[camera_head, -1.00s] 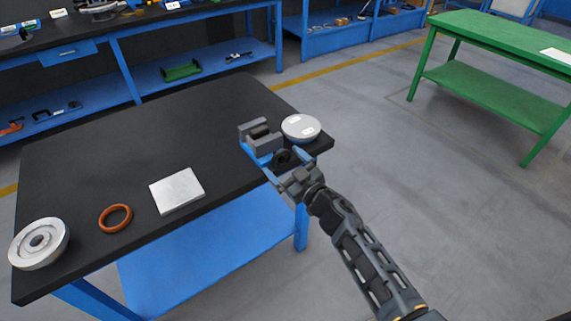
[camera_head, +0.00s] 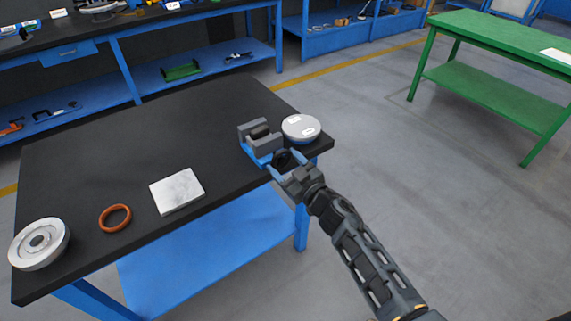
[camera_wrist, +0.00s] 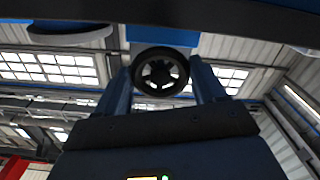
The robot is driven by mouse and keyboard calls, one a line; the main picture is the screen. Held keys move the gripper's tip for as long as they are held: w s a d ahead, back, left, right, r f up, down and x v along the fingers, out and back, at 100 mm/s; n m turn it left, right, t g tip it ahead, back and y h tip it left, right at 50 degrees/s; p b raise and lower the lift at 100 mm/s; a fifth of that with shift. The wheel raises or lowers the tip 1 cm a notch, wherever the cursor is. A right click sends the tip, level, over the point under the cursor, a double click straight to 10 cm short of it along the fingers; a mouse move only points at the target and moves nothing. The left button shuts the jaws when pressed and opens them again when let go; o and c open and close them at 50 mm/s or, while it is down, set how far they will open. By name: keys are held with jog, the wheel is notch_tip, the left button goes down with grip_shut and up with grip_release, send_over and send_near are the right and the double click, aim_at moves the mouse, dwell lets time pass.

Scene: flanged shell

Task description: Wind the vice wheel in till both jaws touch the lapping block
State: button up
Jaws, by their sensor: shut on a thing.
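The vice, with a blue base (camera_head: 250,157) and grey jaws (camera_head: 268,145), stands near the right end of the black table in the head view. A dark block (camera_head: 259,131), apparently the lapping block, sits between the jaws. Whether both jaws touch it cannot be told at this size. The dark vice wheel (camera_head: 284,160) is on the near side of the vice, partly hidden by my gripper. In the wrist view the spoked black wheel (camera_wrist: 160,54) sits between the blue fingers. My gripper (camera_head: 280,166) is shut on the wheel's rim.
A pale square plate (camera_head: 177,191), an orange ring (camera_head: 115,218) and a flanged metal part (camera_head: 39,244) lie leftward on the black table (camera_head: 120,150). Its middle is clear.

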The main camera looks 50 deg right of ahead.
jog(key=shift+n, duration=0.3)
jog(key=n, duration=0.3)
jog(key=shift+n, duration=0.3)
jog(key=n+b, duration=0.1)
jog(key=n, duration=0.3)
jog(key=shift+n, duration=0.3)
jog(key=n, duration=0.4)
jog(key=shift+b, duration=0.4)
jog(key=shift+r+n+b, duration=0.1)
jog(key=shift+n+b, duration=0.25)
jog(key=shift+n, duration=1.65)
jog(key=o, duration=1)
jog(key=shift+o, duration=0.2)
jog(key=shift+s, duration=0.1)
